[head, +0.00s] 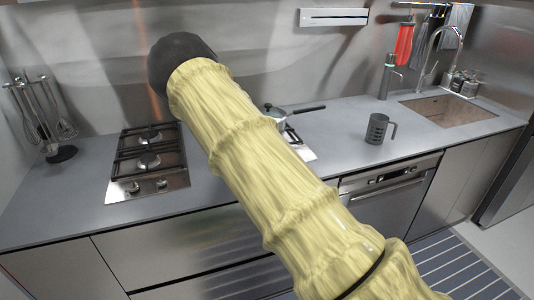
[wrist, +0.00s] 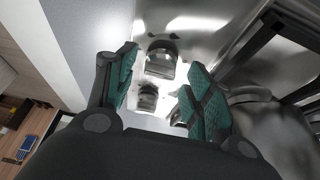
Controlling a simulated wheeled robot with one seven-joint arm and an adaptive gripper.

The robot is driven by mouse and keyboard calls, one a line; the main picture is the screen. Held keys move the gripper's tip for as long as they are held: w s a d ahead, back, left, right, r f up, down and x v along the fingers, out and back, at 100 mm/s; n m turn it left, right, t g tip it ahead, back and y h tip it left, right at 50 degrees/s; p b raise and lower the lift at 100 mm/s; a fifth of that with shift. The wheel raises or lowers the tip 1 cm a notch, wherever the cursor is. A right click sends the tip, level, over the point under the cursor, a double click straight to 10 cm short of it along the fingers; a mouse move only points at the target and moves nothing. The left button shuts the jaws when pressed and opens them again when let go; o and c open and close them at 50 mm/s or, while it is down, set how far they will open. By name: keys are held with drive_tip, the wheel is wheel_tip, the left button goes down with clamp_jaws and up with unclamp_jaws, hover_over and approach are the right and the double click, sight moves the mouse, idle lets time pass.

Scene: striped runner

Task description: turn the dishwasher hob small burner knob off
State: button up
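In the wrist view, my gripper (wrist: 162,66) is open, with a teal-padded finger on each side and nothing held. Two metal knobs show between and beyond the fingers: an upper knob (wrist: 160,62) and a lower knob (wrist: 147,98). They sit on the shiny steel hob (wrist: 210,25). I cannot tell which knob belongs to the small burner, nor how either is turned. In the head view, the hob by the dishwasher (head: 305,152) is mostly hidden behind my arm, and its knobs and my gripper are out of sight. The dishwasher (head: 385,200) is below the counter, its door closed.
A pan (head: 275,112) with a dark handle is on the far part of that hob. Dark grates (wrist: 265,35) are at the right in the wrist view. Another hob (head: 148,165) is at left. A dark mug (head: 378,129) stands right on the counter (head: 340,120).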

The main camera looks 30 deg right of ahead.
drive_tip(key=v, duration=1.2)
idle(0.6)
